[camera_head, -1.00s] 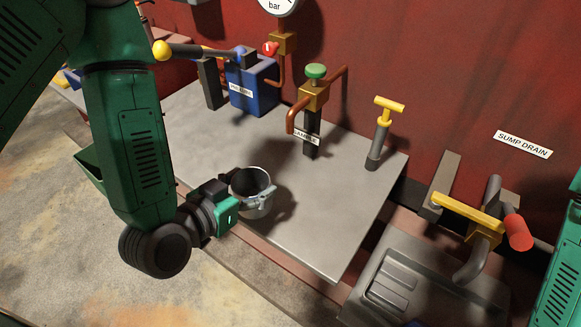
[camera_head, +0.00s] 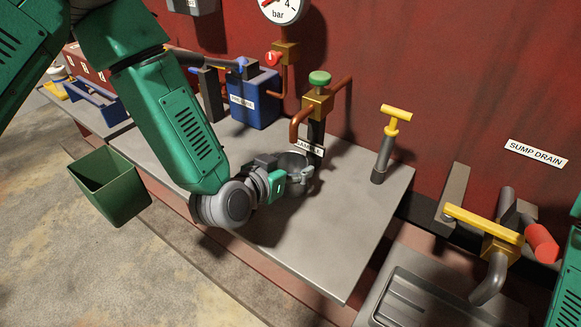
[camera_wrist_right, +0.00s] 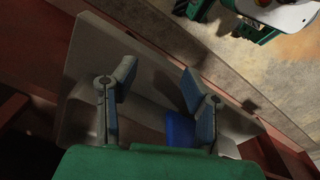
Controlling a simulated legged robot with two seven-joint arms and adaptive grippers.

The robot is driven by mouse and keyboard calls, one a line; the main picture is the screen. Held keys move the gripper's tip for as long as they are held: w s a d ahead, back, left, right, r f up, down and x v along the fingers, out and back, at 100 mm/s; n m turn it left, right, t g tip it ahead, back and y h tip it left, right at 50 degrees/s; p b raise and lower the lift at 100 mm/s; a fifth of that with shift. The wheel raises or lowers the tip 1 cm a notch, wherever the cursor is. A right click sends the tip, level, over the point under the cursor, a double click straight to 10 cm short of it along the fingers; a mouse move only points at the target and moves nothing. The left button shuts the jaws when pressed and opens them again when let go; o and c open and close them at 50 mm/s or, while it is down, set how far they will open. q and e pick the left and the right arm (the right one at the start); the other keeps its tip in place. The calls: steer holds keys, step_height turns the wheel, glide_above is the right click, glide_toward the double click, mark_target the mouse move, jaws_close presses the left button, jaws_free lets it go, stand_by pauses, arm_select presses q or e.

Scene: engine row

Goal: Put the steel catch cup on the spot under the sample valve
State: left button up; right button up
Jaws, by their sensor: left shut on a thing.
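The steel catch cup (camera_head: 292,162) is upright at the grey bench in the head view. My left gripper (camera_head: 286,180) is shut on its near side and partly hides it. The sample valve (camera_head: 318,100) has a green knob, a brass body and a copper spout. The cup shows just below the spout, in front of the valve's dark post and its label. I cannot tell whether the cup's base touches the bench, and the spot under the spout is hidden. In the right wrist view my right gripper (camera_wrist_right: 160,88) is open, its two fingers wide apart.
A blue box (camera_head: 254,98) stands left of the valve, and a yellow T-handle (camera_head: 397,112) right of it. A sump drain valve (camera_head: 490,236) is over a grey basin (camera_head: 400,305). A green bin (camera_head: 110,187) is at the left. The bench's front right is clear.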

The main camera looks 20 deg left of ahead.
arm_select(q)
steer(key=shift+f, duration=0.3)
steer(key=shift+d+r, duration=0.1)
steer(key=shift+d, duration=0.35)
steer(key=o, duration=1.3)
steer(key=shift+d, duration=0.1)
arm_select(e)
steer(key=shift+d+f, duration=0.2)
steer(key=shift+d, duration=0.25)
arm_select(q)
steer(key=shift+s+a, duration=0.1)
steer(key=shift+a, duration=0.25)
steer(key=v, duration=0.8)
steer(key=p+v, duration=0.2)
steer(key=v, duration=0.1)
steer(key=shift+s+a+r, duration=0.15)
steer(key=shift+s, duration=0.2)
arm_select(e)
steer(key=shift+a+r, duration=0.25)
steer(key=shift+r, duration=1)
